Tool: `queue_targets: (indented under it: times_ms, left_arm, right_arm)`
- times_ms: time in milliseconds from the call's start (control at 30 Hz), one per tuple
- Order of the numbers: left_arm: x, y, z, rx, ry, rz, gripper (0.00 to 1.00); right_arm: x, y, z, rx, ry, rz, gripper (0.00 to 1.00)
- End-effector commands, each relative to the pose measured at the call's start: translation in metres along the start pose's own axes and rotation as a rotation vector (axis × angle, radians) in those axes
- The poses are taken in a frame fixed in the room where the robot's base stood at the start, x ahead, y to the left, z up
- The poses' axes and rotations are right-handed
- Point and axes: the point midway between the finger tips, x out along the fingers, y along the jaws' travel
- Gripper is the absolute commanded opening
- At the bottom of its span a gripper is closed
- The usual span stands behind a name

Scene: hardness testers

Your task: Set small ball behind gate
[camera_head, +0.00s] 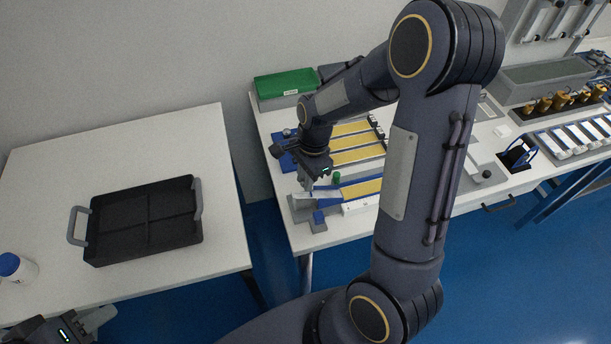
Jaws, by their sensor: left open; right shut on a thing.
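My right gripper (309,184) is over the left end of the nearest yellow-topped track (361,189) on the right-hand table. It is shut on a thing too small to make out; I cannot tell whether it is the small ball. A grey ball-like thing (287,132) sits by the blue part at the far track's left end. A pale tilted piece with blue ends (316,196) lies just below the gripper; I cannot tell whether it is the gate. My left gripper (98,319) is open and empty at the bottom left, only partly in view.
A black handled tray (145,217) and a blue-capped white bottle (15,268) stand on the left table (60,170). A green-topped box (286,84) is behind the tracks. A floor gap separates the tables. My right arm hides much of the right table.

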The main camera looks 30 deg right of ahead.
Motion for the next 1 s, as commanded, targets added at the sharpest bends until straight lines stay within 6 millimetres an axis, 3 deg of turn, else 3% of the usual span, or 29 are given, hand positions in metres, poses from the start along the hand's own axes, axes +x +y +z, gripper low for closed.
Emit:
queue_targets:
  times_ms: [600,1000]
  left_arm:
    - [0.021,-0.01,0.011,0.0,0.0,0.0,0.41]
    - [0.025,-0.011,0.013,0.0,0.0,0.0,0.41]
  right_arm:
    - [0.033,0.0,-0.005,0.001,0.0,0.001,0.0]
    - [0.04,0.0,-0.006,0.001,0.0,0.0,0.0]
